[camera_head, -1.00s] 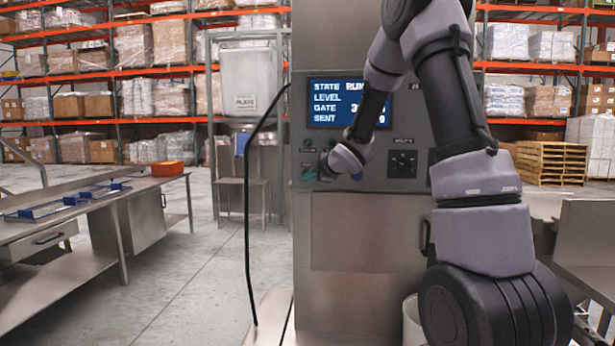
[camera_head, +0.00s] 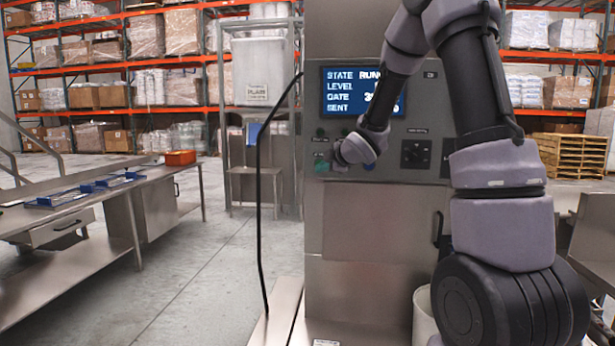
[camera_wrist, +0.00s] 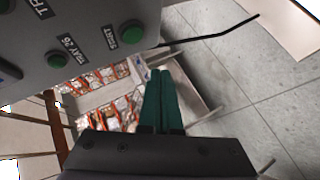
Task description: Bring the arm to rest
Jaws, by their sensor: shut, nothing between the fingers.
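My arm reaches up and over in front of a steel control cabinet (camera_head: 375,225) in the head view. My gripper (camera_head: 320,167) is by the left side of the cabinet's panel, partly hidden behind my wrist. In the wrist view my gripper's green fingers (camera_wrist: 160,75) lie together, shut and empty. They point past the panel's edge, apart from the green START button (camera_wrist: 131,32) and the green TRAY 26 button (camera_wrist: 66,86). The screen (camera_head: 350,90) reads STATE RUN, LEVEL, GATE and SENT, partly covered by my arm.
A black cable (camera_head: 259,210) hangs left of the cabinet. A steel bench (camera_head: 120,190) with blue trays and an orange bin (camera_head: 180,158) stands at left. A pale bin (camera_head: 425,315) sits at the cabinet's foot. Open floor (camera_head: 215,265) lies between bench and cabinet.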

